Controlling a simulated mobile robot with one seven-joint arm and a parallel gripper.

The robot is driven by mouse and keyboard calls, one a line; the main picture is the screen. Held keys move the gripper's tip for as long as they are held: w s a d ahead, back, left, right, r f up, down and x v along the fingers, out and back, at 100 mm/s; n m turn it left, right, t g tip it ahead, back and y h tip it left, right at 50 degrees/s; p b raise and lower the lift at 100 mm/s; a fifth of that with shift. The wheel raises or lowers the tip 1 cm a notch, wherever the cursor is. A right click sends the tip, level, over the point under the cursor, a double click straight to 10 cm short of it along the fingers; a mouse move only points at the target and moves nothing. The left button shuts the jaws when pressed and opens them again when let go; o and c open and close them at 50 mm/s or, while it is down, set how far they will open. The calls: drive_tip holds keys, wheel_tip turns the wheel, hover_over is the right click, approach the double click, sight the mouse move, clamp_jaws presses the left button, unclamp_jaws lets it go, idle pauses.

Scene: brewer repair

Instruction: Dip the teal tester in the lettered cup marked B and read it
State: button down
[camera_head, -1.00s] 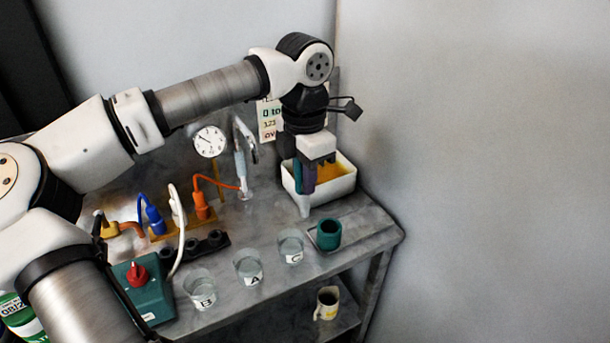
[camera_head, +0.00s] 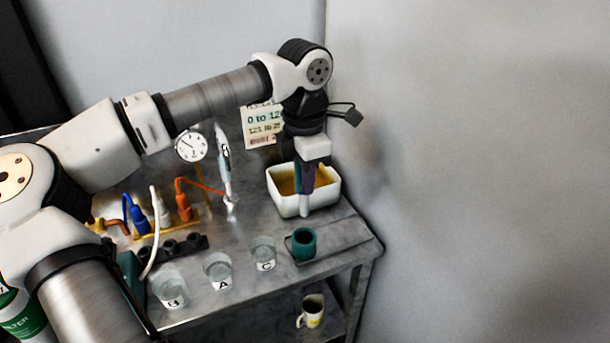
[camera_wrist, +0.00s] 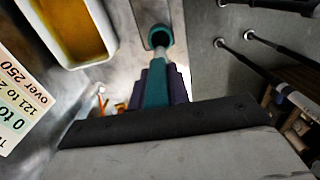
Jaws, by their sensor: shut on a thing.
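My gripper (camera_head: 308,180) points down, shut on the teal tester (camera_wrist: 156,88). The tester's pale tip points toward the open teal holder (camera_head: 304,244), which also shows in the wrist view (camera_wrist: 160,37). In the head view the tip appears above and behind the holder, against the white basin; the exact gap is hard to tell. The clear cup marked B (camera_head: 171,290) stands upright near the bench's front edge, left of the cup marked A (camera_head: 218,272) and the cup marked C (camera_head: 264,257). The tester's readout is not visible.
The white basin (camera_head: 281,203) of amber liquid stands behind the holder. A range card (camera_head: 263,125), dial gauge (camera_head: 191,147) and upright spout (camera_head: 225,165) are at the back. Coloured plugs (camera_head: 160,210) and a black block (camera_head: 180,248) lie left. A mug (camera_head: 312,311) sits below.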

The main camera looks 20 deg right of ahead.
sight(304, 215)
drive_tip(key=shift+f, duration=0.2)
drive_tip(key=shift+f+b, duration=3.45)
drive_tip(key=shift+f, duration=1.25)
drive_tip(key=shift+f+b, duration=0.4)
drive_tip(key=shift+b, duration=0.15)
drive_tip(key=c, duration=0.7)
unclamp_jaws()
drive_tip(key=shift+r+p, duration=2.2)
drive_tip(key=shift+r, duration=1.3)
